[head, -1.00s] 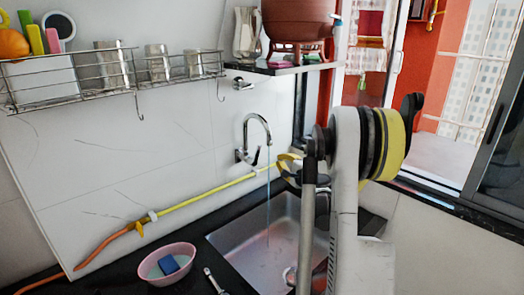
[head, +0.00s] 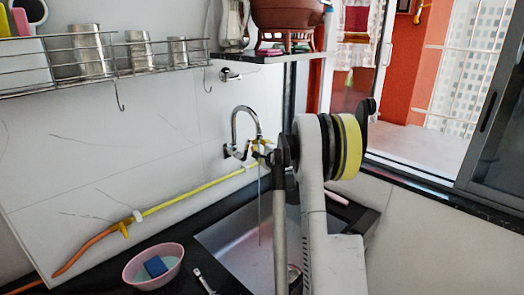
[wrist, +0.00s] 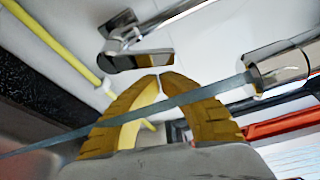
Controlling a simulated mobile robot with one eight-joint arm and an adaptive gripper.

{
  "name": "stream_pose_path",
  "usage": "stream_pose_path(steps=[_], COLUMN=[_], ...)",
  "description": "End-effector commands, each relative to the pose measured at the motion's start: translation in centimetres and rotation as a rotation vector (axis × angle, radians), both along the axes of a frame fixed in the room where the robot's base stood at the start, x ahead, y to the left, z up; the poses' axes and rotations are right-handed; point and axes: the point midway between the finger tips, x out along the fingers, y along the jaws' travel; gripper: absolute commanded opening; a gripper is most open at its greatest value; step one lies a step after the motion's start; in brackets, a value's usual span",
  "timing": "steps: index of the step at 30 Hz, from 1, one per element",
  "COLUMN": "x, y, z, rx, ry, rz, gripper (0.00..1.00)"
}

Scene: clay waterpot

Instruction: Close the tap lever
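The chrome tap (head: 240,125) is on the white wall above the sink, with a thin stream of water falling from its curved spout. Its lever (head: 246,151) sticks out at the tap's base. In the wrist view the lever (wrist: 140,60) lies just beyond my fingertips; whether they touch cannot be told. My gripper (wrist: 160,77) has yellow-brown fingers whose tips meet or nearly meet, with nothing seen between them. In the head view my gripper (head: 264,152) is just right of the lever, partly hidden by my arm. The spout end (wrist: 280,66) and water stream (wrist: 190,98) cross the wrist view.
The steel sink (head: 232,240) is below. A yellow hose (head: 190,197) runs along the wall. A pink bowl (head: 154,268) with a blue sponge (head: 155,266) stands left of the sink. A shelf (head: 275,62) bearing a clay pot (head: 287,14) is above right.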

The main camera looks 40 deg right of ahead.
Motion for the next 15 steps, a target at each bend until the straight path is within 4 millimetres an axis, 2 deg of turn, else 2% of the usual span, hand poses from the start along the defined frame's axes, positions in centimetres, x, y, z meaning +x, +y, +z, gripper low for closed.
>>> stream_pose_path(steps=[15], x=[-0.05], y=[0.66], z=[0.23], rx=[-0.018], ry=[0.000], rz=[-0.001], gripper=[0.00])
